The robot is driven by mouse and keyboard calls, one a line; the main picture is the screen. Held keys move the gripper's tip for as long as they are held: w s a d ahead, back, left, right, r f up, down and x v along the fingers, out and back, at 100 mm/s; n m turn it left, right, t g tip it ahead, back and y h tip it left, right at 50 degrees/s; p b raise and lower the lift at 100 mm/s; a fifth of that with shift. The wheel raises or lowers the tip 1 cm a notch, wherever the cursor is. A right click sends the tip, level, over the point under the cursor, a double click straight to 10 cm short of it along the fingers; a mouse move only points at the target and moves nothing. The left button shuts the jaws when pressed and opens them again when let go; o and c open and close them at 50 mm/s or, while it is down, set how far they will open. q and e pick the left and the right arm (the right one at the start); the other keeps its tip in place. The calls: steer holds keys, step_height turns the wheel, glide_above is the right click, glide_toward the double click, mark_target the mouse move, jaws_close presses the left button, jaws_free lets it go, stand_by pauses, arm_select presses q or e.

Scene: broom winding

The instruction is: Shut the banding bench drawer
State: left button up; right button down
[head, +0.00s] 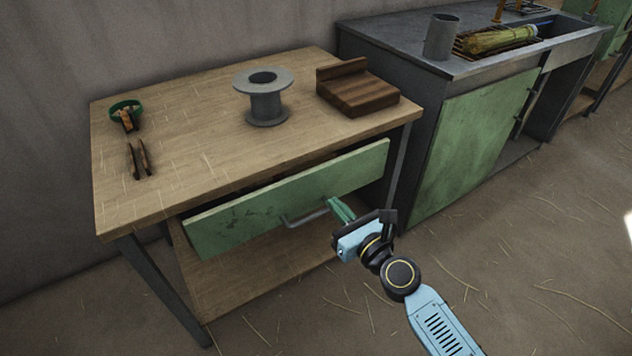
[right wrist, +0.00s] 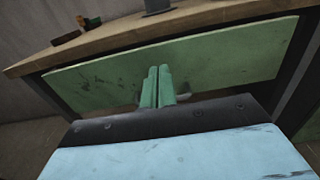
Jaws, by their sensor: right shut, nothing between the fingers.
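The banding bench (head: 205,150) is a wooden-topped table with dark metal legs. Its green drawer front (head: 240,215) stands out from the bench, partly open, with a dark gap above it under the top. A grey bar handle (head: 303,218) is on the drawer front. My right gripper (head: 340,208) has green fingers, shut and empty, at the drawer front just right of the handle. In the right wrist view the shut fingers (right wrist: 157,88) point at the green drawer front (right wrist: 225,60); I cannot tell whether they touch it. My left gripper is not in view.
On the bench top are a grey spool (head: 264,100), a wooden block (head: 358,90), a green ring-shaped item (head: 125,112) and a tong-like wooden tool (head: 138,158). A grey cabinet with a green door (head: 470,145) stands to the right. The straw-strewn floor (head: 540,260) at right is open.

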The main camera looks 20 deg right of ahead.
mark_target(309, 175)
steer(key=x, duration=0.7)
steer(key=shift+w+f+b, duration=0.1)
steer(key=shift+w+b, duration=0.25)
steer(key=shift+b, duration=0.05)
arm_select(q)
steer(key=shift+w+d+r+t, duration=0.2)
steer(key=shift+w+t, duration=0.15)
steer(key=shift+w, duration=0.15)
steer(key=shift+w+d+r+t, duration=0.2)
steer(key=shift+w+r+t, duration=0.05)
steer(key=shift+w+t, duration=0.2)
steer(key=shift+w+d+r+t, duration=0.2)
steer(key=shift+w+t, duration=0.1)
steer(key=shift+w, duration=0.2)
arm_select(e)
steer(key=shift+w+a, duration=0.25)
steer(key=shift+w, duration=0.35)
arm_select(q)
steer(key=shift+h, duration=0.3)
arm_select(e)
steer(key=shift+w, duration=0.1)
steer(key=shift+b+x, duration=0.4)
steer(key=shift+x, duration=0.8)
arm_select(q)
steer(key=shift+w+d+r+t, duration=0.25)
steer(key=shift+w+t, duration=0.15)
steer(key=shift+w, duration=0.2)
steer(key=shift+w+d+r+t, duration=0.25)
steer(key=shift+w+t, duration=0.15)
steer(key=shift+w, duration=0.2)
